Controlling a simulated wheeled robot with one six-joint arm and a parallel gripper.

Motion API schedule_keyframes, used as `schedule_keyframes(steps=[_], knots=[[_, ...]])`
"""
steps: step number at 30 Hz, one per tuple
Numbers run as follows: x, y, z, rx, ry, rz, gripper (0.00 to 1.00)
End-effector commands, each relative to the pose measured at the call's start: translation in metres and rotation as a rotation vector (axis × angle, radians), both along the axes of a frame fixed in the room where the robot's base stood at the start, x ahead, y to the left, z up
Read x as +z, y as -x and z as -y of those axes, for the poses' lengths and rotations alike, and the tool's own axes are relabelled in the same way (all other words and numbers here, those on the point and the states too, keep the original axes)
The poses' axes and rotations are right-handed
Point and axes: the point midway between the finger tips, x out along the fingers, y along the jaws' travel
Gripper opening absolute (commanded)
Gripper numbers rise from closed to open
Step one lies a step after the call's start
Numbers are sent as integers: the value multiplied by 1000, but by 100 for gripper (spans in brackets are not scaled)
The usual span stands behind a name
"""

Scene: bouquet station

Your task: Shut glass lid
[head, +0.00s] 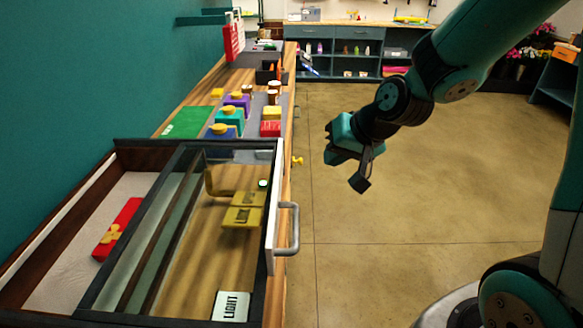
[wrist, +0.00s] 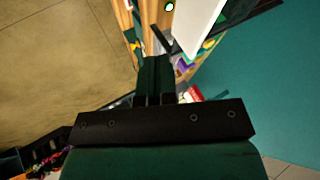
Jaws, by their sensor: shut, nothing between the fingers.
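The glass lid (head: 180,235) is a dark-framed clear panel on a wooden case (head: 25,238) at the left of the head view. It covers the right part of the case; the left part shows bare, with a pale bottom. A grey bar handle (head: 293,228) stands out from the white right edge. My gripper (head: 361,181) is in the air to the right of the case, apart from the handle, shut and empty. In the wrist view my gripper (wrist: 155,75) has its dark fingers together; the handle cannot be made out there.
A red piece with a yellow knob (head: 112,234) lies in the uncovered part. Yellow plates (head: 243,217) show through the glass, and a white LIGHT card (head: 231,306) is near the front. Colored boxes (head: 228,121) and a green mat (head: 187,122) are behind the case. Open floor (head: 420,200) lies right.

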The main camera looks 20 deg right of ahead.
Motion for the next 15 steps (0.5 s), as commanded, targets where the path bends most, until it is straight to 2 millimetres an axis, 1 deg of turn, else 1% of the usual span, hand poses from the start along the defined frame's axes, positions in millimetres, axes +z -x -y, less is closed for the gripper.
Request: schedule_keyframes(steps=[5, 15], knots=[[-16, -11, -4, -6, -2, -1, 0], [-65, -44, -23, -2, -1, -2, 0]])
